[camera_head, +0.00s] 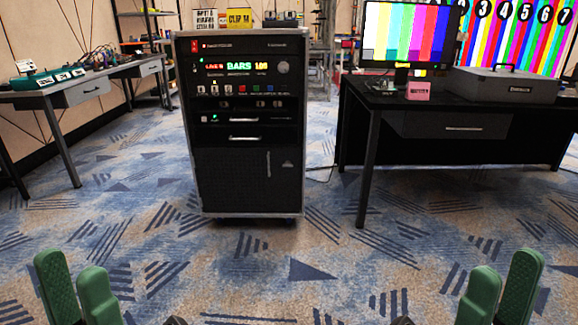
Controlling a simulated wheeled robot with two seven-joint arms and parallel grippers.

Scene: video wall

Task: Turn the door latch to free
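A black rack cabinet (248,130) with a silver frame stands upright on the carpet at the centre of the head view. Its lower door (232,180) is dark, mesh-like and appears shut. A slim upright latch handle (268,164) is on the right part of this door, with a small pale triangular mark (287,164) beside it. My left gripper (72,266) shows two green fingers at the bottom left, slightly apart and empty. My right gripper (505,264) shows two green fingers at the bottom right, slightly apart and empty. Both are well apart from the cabinet.
A black desk (420,100) on the right bears a colour-bar monitor (408,32), a pink box (418,91) and a grey case (518,86). A grey workbench (85,92) with equipment stands at the left. The patterned carpet before the cabinet is clear.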

